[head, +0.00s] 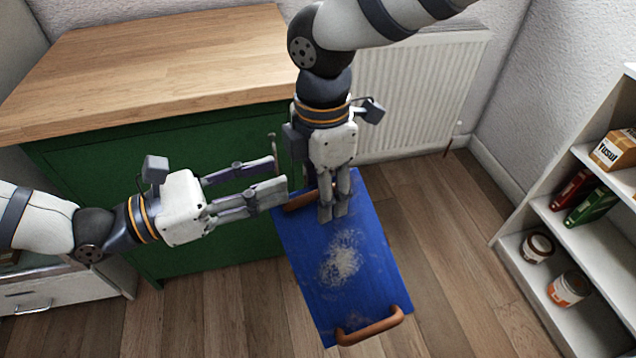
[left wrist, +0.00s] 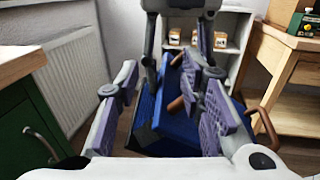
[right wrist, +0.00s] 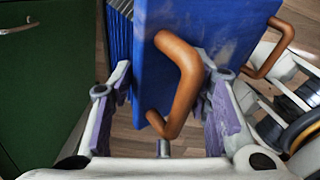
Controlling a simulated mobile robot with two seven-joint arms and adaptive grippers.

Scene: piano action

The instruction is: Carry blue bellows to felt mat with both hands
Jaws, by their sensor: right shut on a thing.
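The blue bellows (head: 345,262) hangs in front of the green cabinet, its broad blue face dusted with pale powder. It has a brown handle at its near end (head: 370,328) and another at its far end (right wrist: 180,80). My left gripper (head: 280,178) is open, just left of the far end. The bellows (left wrist: 180,118) shows beyond its spread fingers in the left wrist view. I cannot make out a felt mat.
A green cabinet (head: 215,235) with a wooden top (head: 150,62) stands behind and left; its top is clear. A white radiator (head: 415,95) is on the wall. White shelves (head: 600,240) with books and jars stand at right. The wooden floor between is free.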

